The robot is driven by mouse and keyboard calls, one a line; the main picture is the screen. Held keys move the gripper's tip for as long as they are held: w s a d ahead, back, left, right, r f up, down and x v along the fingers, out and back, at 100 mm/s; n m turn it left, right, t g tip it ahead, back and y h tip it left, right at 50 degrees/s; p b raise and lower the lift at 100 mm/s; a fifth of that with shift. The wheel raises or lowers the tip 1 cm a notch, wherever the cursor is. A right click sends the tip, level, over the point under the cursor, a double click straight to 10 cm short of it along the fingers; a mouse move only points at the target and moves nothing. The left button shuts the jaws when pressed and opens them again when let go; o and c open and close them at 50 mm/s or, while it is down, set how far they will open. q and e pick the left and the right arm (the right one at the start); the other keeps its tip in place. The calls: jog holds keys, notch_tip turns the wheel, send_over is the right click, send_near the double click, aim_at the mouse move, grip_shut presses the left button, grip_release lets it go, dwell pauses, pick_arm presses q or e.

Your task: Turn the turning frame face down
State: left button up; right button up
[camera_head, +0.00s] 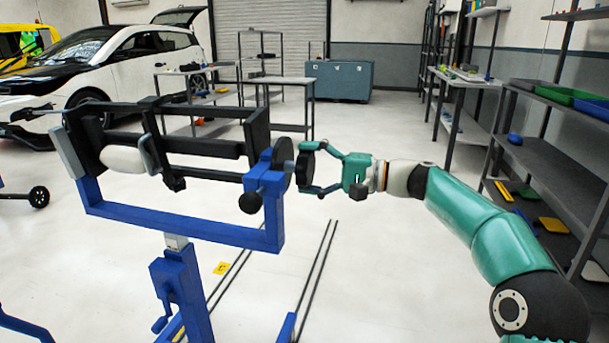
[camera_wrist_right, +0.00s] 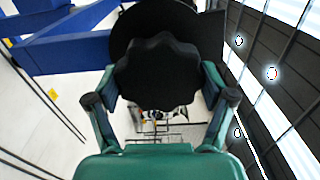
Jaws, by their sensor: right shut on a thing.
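The turning frame (camera_head: 200,147) is a black bar frame with a white part (camera_head: 124,159) in it, carried between the uprights of a blue stand (camera_head: 180,229). A black round knob (camera_head: 305,168) sticks out at its right end. My right gripper (camera_head: 311,169) comes in from the right and is shut on that knob. In the right wrist view the scalloped black knob (camera_wrist_right: 163,74) sits between my two fingers, with a dark disc (camera_wrist_right: 135,30) behind it. My left gripper is not in view.
A white and black car (camera_head: 105,60) stands at the back left. Grey shelves (camera_head: 545,160) with trays line the right side, near my right arm. Work tables (camera_head: 270,82) and a teal cabinet (camera_head: 338,80) stand behind. The floor below the gripper is mostly clear.

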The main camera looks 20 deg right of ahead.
jog(key=shift+w+f+n+b, duration=0.1)
jog(key=shift+f+n+b, duration=0.1)
jog(key=shift+n+b, duration=0.7)
jog(key=shift+f+n+b, duration=0.15)
jog(key=shift+n+b, duration=0.3)
jog(key=shift+n, duration=0.85)
jog(key=shift+n+b, duration=1)
jog(key=shift+n, duration=0.9)
jog(key=shift+a+n+b, duration=0.1)
jog(key=shift+n+b, duration=0.8)
jog(key=shift+n, duration=1.2)
jog(key=shift+n+b, duration=0.45)
jog(key=shift+n, duration=1.55)
jog(key=o, duration=1.6)
jog(key=shift+c, duration=0.2)
jog(key=shift+r, duration=0.25)
